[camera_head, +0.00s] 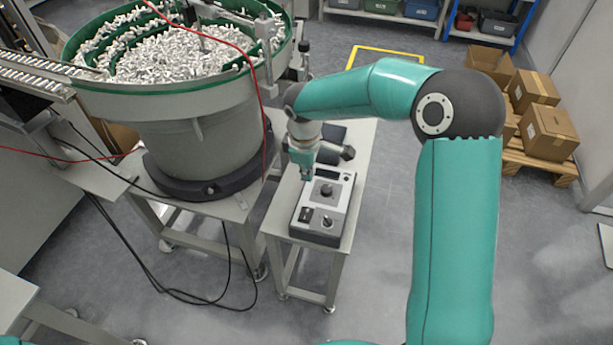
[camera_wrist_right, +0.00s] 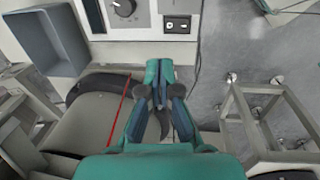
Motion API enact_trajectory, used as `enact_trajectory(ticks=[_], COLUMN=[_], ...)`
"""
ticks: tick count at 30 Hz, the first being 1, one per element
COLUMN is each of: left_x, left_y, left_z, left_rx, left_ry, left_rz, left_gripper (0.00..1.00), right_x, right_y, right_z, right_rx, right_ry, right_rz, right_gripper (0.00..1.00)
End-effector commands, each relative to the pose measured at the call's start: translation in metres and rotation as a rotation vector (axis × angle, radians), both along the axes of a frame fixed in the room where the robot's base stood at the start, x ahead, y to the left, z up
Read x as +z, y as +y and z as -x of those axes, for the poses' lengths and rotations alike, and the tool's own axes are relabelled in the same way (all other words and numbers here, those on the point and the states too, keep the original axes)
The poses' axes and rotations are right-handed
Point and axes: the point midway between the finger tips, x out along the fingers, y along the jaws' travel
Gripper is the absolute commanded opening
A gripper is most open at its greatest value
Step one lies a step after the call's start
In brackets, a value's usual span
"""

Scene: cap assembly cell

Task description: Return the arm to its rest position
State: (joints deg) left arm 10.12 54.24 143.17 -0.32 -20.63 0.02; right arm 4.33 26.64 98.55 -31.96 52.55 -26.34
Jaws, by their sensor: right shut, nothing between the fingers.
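My right arm, teal with dark joints, rises from the lower right of the head view and bends over to the small table (camera_head: 355,170). My right gripper (camera_head: 306,177) points down at the rear left part of a grey control box (camera_head: 318,225) on that table. Whether it touches the box cannot be told. In the wrist view the fingers of the right gripper (camera_wrist_right: 160,72) are shut and empty, just beside the box's switch panel (camera_wrist_right: 178,24) in the picture. The control box (camera_wrist_right: 145,22) shows a dial at the top there. My left gripper is not in view.
A bowl feeder (camera_head: 205,135) full of small white parts stands close to the left of the right gripper. A red cable (camera_head: 262,110) hangs by its rim. A blue-grey bin (camera_wrist_right: 28,42) shows in the wrist view. Cardboard boxes (camera_head: 550,132) sit on a pallet; floor between is clear.

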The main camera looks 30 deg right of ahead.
Motion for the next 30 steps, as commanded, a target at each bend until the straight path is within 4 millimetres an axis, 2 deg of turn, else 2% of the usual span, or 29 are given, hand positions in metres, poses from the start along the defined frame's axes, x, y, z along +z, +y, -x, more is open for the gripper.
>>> enact_trajectory(ticks=[12, 14, 17, 20, 23, 27, 30], left_x=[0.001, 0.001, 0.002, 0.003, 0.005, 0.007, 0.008], left_y=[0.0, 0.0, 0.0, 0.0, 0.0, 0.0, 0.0], left_z=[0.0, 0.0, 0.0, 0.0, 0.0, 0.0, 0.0], left_rx=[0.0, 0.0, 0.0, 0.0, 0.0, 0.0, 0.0], left_ry=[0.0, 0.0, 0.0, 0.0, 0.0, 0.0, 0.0], left_rz=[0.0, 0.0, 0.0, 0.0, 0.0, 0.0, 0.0], left_gripper=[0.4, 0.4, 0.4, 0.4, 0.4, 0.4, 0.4], right_x=[-0.001, -0.007, -0.03, -0.066, -0.112, -0.175, -0.206], right_y=[-0.001, -0.001, 0.003, 0.016, 0.045, 0.103, 0.146], right_z=[0.0, 0.002, 0.011, 0.039, 0.077, 0.145, 0.196], right_rx=[-0.002, -0.002, 0.006, 0.021, 0.021, -0.083, -0.251], right_ry=[0.002, 0.017, 0.075, 0.182, 0.286, 0.386, 0.421], right_rz=[0.0, -0.001, -0.007, -0.033, -0.104, -0.253, -0.354], right_gripper=[0.0, 0.0, 0.0, 0.0, 0.0, 0.0, 0.0])
